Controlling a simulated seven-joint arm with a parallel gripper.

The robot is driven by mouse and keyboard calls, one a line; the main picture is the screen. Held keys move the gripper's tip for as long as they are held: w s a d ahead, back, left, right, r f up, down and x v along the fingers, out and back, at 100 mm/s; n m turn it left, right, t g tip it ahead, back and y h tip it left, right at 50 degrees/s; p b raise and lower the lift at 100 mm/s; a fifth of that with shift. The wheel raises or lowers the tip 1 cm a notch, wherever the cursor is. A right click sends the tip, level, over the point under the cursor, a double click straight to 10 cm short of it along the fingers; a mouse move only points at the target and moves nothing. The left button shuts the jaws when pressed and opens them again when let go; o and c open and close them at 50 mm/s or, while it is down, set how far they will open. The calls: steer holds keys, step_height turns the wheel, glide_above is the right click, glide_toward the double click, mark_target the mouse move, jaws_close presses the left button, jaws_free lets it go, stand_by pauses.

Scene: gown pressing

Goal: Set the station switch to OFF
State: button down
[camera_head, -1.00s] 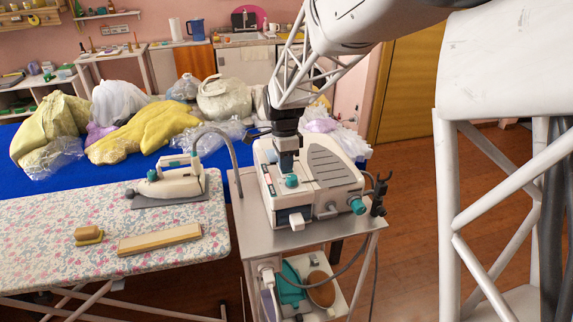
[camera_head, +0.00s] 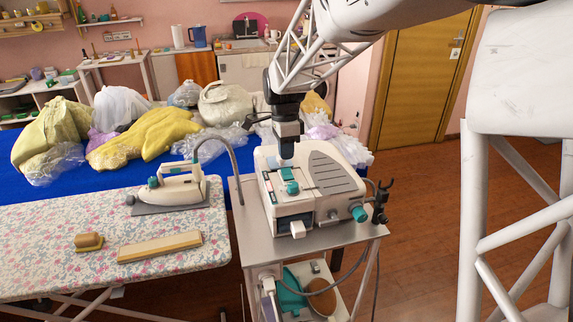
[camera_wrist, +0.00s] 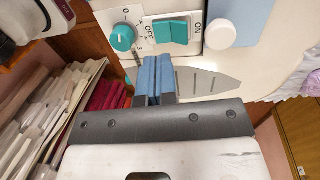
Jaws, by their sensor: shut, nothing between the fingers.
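The station switch is a teal rocker (camera_wrist: 172,30) on the white station (camera_head: 325,185). In the wrist view, the OFF label (camera_wrist: 150,29) is on its left and the ON label (camera_wrist: 197,30) on its right. I cannot tell which half is pressed in. My gripper (camera_wrist: 152,62) is shut and empty, its blue fingertips just below the rocker's left part in the picture; contact is not clear. In the head view, my gripper (camera_head: 285,161) points down above the station's panel, just behind the teal controls.
A teal dial (camera_wrist: 122,37) and a white round knob (camera_wrist: 220,34) flank the switch. The station stands on a metal cart (camera_head: 250,228). An iron (camera_head: 172,187) rests on the flowered ironing board (camera_head: 60,235) at left. Bagged garments (camera_head: 155,135) lie on the blue table behind.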

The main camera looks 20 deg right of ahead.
step_height(320, 180, up, 8)
steer(key=shift+w, duration=0.3)
stand_by(0.6)
steer(key=s+f+n+t, duration=0.1)
steer(key=s+n+t, duration=0.1)
steer(key=s+n, duration=0.7)
steer(key=s+f+n+t, duration=0.2)
steer(key=s+n, duration=0.6)
steer(key=s, duration=1.7)
steer(key=shift+s+f+n, duration=0.25)
steer(key=shift+f+n, duration=0.05)
steer(key=shift+n, duration=0.1)
steer(key=shift+a, duration=0.1)
